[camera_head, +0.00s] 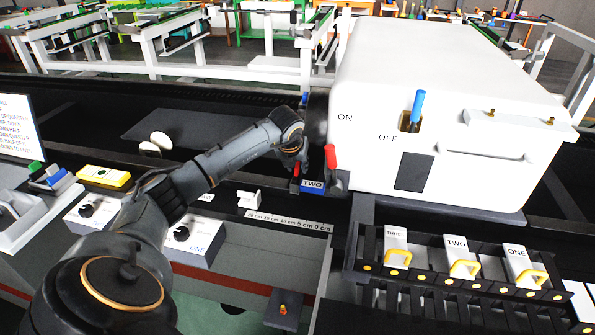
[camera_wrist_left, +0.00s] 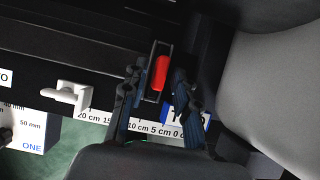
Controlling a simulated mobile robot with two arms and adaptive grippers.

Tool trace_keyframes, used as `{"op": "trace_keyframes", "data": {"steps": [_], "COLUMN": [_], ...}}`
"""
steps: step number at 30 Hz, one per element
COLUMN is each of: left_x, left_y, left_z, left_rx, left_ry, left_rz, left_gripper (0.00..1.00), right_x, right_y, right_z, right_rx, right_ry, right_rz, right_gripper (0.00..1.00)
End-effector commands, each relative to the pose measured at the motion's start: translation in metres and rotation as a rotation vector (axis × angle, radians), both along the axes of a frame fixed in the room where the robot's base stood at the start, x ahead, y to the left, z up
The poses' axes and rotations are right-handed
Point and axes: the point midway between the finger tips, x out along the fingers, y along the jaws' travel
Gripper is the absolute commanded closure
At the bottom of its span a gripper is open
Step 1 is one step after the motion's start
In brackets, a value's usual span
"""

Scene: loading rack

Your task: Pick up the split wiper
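Nothing in view is marked as the split wiper, and I cannot tell for sure which part it is. My left gripper (camera_head: 298,168) is low over a small dark holder with a blue label reading TWO (camera_head: 313,186). An upright red handle (camera_head: 331,157) stands at this holder. In the left wrist view my left gripper (camera_wrist_left: 160,112) is open, with its fingers apart on either side of a red piece (camera_wrist_left: 160,73) in a narrow dark frame. Contact between fingers and piece cannot be made out. My right gripper is in neither view.
A large white machine housing (camera_head: 440,115) with a blue lever (camera_head: 417,106) stands close on the right. A centimetre scale (camera_head: 288,220) and a white slider (camera_head: 249,200) lie in front. Labelled blocks with yellow handles sit in a dark rack (camera_head: 365,268) at lower right.

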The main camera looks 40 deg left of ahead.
Motion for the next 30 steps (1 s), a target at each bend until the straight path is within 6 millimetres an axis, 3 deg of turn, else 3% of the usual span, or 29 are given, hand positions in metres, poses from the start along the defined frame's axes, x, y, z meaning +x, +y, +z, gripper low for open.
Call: {"op": "trace_keyframes", "data": {"steps": [4, 12, 23, 30], "left_x": [0.0, 0.0, 0.0, 0.0], "left_y": [0.0, 0.0, 0.0, 0.0], "left_z": [0.0, 0.0, 0.002, 0.039], "left_rx": [0.0, 0.0, 0.0, 0.0], "left_ry": [0.0, 0.0, 0.0, -0.002], "left_rz": [0.0, 0.0, 0.0, 0.0], "left_gripper": [0.72, 0.99, 1.0, 1.0], "right_x": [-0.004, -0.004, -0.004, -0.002], "right_y": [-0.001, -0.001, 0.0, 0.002], "right_z": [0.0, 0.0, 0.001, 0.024], "right_rx": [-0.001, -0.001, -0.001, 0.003], "right_ry": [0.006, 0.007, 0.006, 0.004], "right_rz": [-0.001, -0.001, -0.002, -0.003], "right_gripper": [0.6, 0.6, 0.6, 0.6]}}
